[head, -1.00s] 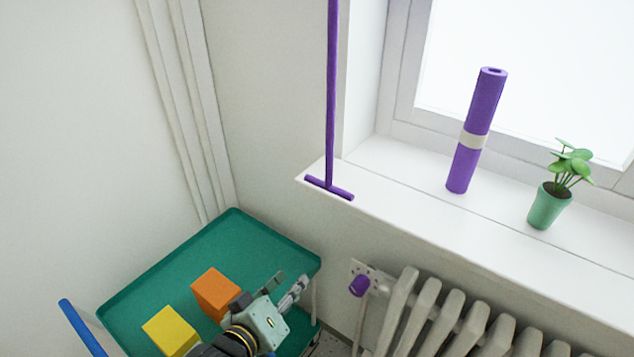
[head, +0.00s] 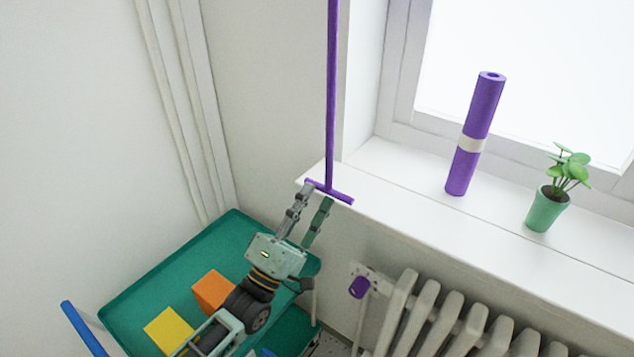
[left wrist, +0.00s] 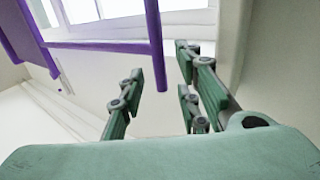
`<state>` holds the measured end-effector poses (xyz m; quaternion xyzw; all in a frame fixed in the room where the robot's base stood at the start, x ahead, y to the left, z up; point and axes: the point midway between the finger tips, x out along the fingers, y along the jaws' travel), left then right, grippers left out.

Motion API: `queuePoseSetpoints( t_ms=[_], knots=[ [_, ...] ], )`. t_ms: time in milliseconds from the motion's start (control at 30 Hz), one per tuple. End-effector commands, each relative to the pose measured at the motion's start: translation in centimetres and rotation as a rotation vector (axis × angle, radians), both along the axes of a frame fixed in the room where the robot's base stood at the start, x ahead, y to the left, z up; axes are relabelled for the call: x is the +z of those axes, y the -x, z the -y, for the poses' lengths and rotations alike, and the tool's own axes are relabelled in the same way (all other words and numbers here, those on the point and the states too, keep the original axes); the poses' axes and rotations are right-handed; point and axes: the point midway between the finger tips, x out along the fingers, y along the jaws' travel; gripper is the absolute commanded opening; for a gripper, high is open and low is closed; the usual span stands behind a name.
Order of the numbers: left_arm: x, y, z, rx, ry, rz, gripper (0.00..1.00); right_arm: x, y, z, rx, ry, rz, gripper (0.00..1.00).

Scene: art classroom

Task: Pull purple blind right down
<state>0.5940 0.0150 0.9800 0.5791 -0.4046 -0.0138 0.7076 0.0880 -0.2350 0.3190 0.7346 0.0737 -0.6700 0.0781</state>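A thin purple pull cord (head: 331,95) hangs down in the head view and ends in a short purple crossbar handle (head: 343,196) at the sill's left corner. My left gripper (head: 316,196) is open, its fingertips just below and overlapping the handle in the picture. In the left wrist view the handle (left wrist: 155,45) lies across the gap between the open fingers (left wrist: 158,85); whether they touch it I cannot tell. The cord (left wrist: 100,46) runs from it to a purple piece (left wrist: 28,40) at the left, probably the blind. My right gripper is not in view.
The white windowsill (head: 420,210) carries a purple roll (head: 485,105) and a potted plant (head: 547,208). Below are a radiator (head: 440,325) and a purple-capped valve (head: 359,287). A green tray (head: 225,235) holds orange (head: 212,290) and yellow (head: 168,330) blocks.

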Motion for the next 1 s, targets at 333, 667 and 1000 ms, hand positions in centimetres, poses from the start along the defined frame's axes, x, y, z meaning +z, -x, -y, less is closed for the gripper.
queuePoseSetpoints(
  t_ms=[333,667,1000],
  knots=[
    [1.9,-2.3,1.7,0.0,-0.003,0.0,0.31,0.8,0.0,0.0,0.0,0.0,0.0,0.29],
    [1.9,-2.3,1.8,0.001,-0.003,-0.001,0.23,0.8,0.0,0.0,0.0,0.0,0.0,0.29],
    [1.9,-2.3,1.7,0.001,-0.003,-0.001,0.0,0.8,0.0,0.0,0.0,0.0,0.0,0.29]
  ],
)
